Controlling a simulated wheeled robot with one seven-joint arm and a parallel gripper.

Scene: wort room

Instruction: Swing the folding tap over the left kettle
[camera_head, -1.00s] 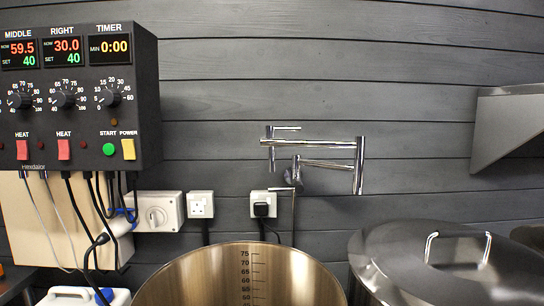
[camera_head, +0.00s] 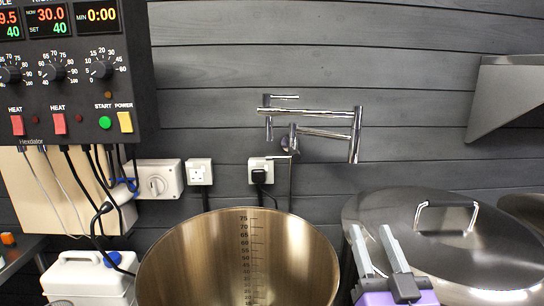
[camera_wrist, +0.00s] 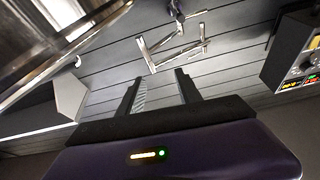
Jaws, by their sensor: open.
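The chrome folding tap (camera_head: 310,113) is on the dark plank wall, folded back on itself, its two arms joined at a right-hand elbow. Its spout hangs near the sockets, behind the open kettle. It also shows in the wrist view (camera_wrist: 172,52), beyond my fingers. The open steel kettle (camera_head: 185,262), with a volume scale inside, is the leftmost kettle in view; the tap's elbow lies right of its rim. My gripper (camera_head: 370,232) is open and empty, in front of the lidded kettle, below and right of the tap. Its fingers also show in the wrist view (camera_wrist: 158,79).
A lidded kettle (camera_head: 380,215) with a raised handle stands right of the open one; another is at the right edge. A control box (camera_head: 75,75) with hanging cables is at left, above a white jug (camera_head: 85,280). A grey hood (camera_head: 505,95) juts out at upper right.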

